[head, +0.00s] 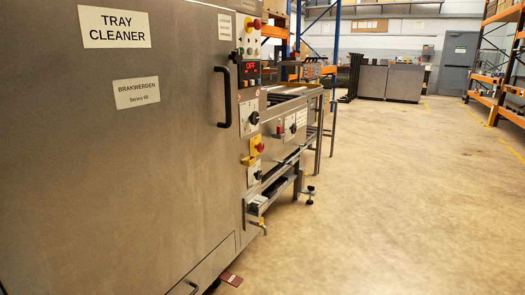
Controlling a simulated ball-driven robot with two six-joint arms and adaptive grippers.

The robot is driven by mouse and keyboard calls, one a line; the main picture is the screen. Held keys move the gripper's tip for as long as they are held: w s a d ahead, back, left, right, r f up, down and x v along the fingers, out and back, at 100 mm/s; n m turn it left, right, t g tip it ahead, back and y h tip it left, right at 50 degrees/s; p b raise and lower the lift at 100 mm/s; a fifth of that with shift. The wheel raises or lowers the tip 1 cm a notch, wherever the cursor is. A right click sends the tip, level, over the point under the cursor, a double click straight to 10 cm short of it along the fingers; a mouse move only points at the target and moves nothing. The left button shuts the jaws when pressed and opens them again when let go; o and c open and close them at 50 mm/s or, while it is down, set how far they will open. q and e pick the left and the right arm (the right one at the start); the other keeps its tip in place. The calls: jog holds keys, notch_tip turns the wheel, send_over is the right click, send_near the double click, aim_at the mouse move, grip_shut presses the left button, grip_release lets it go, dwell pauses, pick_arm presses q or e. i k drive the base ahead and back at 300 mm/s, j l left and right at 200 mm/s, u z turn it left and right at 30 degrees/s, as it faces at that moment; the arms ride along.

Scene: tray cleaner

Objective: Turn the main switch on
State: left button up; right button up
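The tray cleaner (120,185) is a large grey metal machine filling the left of the head view. Its narrow control column faces right, with a display (250,67) in red letters that seem to read OFF. Below it is a black rotary knob (254,118) on a pale plate. Lower down are a red knob on a yellow plate (257,146) and another dark knob (256,176). A red button (255,23) sits on top. The labels are too small to tell which is the main switch. Neither of my grippers shows.
A black door handle (223,97) sticks out left of the controls. A conveyor frame (292,122) extends behind the machine. A reddish pedal (231,279) is near the floor. The floor (400,200) to the right is clear, with orange racking (497,65) at the far right.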

aim_at(260, 147)
jog(key=i+u, duration=0.2)
jog(key=u, duration=0.2)
jog(key=i+l+u, duration=0.15)
jog(key=u, duration=0.25)
